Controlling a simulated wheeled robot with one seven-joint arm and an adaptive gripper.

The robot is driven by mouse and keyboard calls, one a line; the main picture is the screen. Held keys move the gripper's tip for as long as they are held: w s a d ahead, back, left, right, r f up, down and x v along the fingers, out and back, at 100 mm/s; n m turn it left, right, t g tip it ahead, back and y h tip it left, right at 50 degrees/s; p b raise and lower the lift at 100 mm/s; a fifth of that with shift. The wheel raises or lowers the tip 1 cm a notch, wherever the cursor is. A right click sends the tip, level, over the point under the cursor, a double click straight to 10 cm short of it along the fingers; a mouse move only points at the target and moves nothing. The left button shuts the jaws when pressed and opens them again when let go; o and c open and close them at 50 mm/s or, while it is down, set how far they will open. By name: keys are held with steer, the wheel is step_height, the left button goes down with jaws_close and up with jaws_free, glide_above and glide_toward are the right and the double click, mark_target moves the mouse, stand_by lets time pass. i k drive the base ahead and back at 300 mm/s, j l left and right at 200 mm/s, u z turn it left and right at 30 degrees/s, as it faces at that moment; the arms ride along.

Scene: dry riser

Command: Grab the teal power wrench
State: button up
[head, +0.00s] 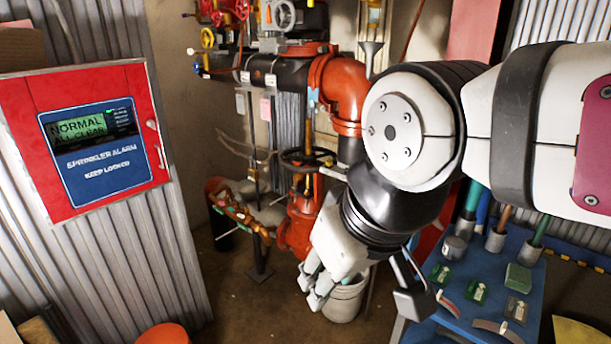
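I cannot make out a teal power wrench for certain. On the blue table (458,333) at the right, a teal-handled tool (474,196) stands upright, partly behind my arm. Another teal-green handle (541,229) rises from a grey cup further right. My gripper (362,292) hangs at the lower middle, left of the table, in front of a bucket. Its light grey and black parts show, but my wrist hides much of it, so its opening is unclear. I see nothing held in it.
A grey bucket (346,298) stands behind my gripper. Red pipework with a valve (300,226) fills the middle back. A red sprinkler alarm box (22,140) is on the left. Grey cups (495,241), green blocks (518,278) and curved pieces (500,330) are on the table.

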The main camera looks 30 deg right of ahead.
mark_target(472, 205)
steer(key=z, duration=1.55)
steer(key=i+j+z, duration=0.2)
steer(key=i+j, duration=0.15)
steer(key=j, duration=0.1)
